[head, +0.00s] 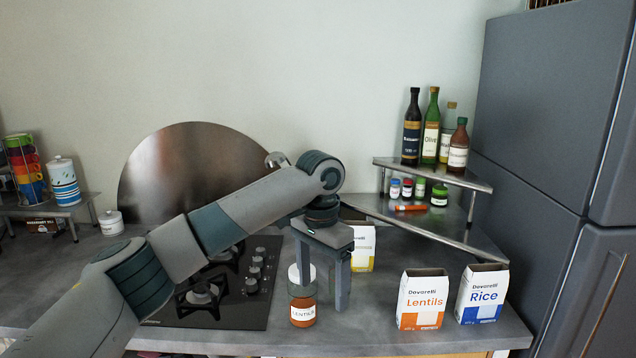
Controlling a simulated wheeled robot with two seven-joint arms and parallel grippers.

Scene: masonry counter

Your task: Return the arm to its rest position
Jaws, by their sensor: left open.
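My left arm comes in from the left and reaches over the counter. My left gripper (323,295) points down, open, with its two fingers apart. A jar labelled Lentils (302,312), with orange contents and a pale lid, stands upright on the counter at the left finger. That finger overlaps the jar's upper part in the picture; I cannot tell whether they touch. Nothing shows held between the fingers. My right gripper is not in view.
A Lentils carton (422,300) and a Rice carton (482,294) stand to the right. A yellow-and-white carton (363,248) is behind the gripper. A gas hob (240,300) lies left, partly under my arm. A corner shelf (440,175) holds bottles and small jars beside the fridge (540,110).

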